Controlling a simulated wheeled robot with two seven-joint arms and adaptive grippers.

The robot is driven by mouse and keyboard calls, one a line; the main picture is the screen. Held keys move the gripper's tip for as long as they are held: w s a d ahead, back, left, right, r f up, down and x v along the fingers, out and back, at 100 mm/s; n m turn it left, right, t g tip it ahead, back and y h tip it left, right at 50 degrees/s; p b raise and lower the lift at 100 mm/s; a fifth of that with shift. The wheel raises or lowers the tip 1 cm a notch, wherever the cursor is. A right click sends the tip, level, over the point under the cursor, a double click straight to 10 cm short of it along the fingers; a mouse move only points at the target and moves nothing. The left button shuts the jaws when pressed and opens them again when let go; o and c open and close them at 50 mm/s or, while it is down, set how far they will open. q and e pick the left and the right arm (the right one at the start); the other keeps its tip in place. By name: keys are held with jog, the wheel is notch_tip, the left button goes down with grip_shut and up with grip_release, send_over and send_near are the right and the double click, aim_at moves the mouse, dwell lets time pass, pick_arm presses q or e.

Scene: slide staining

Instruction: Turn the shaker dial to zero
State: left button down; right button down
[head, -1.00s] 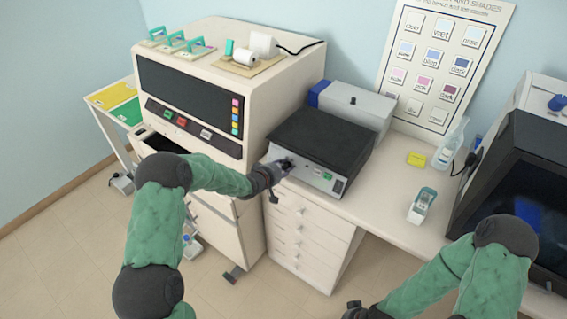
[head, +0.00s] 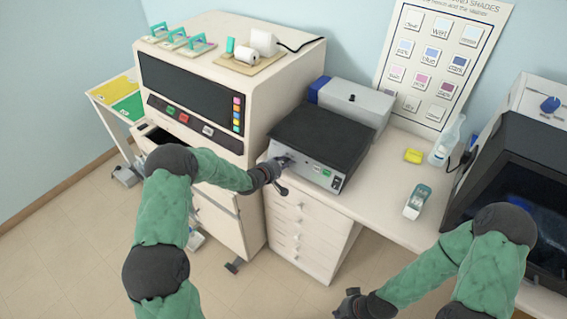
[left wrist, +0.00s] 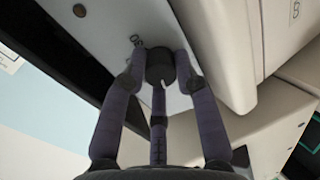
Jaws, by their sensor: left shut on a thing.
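The shaker (head: 320,148) is a box with a black flat top and a grey front panel, standing on the bench beside the large cream machine. My left gripper (head: 281,165) is at the left end of its front panel. In the left wrist view, the fingers of my left gripper (left wrist: 160,80) are shut around the black dial (left wrist: 160,66), which has a small white mark on its edge. Printed numbers show on the panel beside it, too partial to read surely. My right gripper (head: 350,304) is low at the bottom of the head view, away from the bench, its fingers unclear.
The cream machine (head: 290,85) stands close on the left of the shaker. A grey box with a blue end (head: 355,100) is behind it.

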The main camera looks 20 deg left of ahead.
pick_arm(q)
jog(key=shift+s+d+f, duration=0.2)
jog(key=shift+d+f, duration=0.05)
jog(key=shift+f, duration=0.05)
jog(key=c, duration=0.9)
grip_release()
jog(key=shift+c, duration=0.2)
jog(key=shift+w+r, duration=0.15)
jog(key=shift+a, duration=0.1)
jog(key=shift+r, duration=0.1)
jog(key=v, duration=1.2)
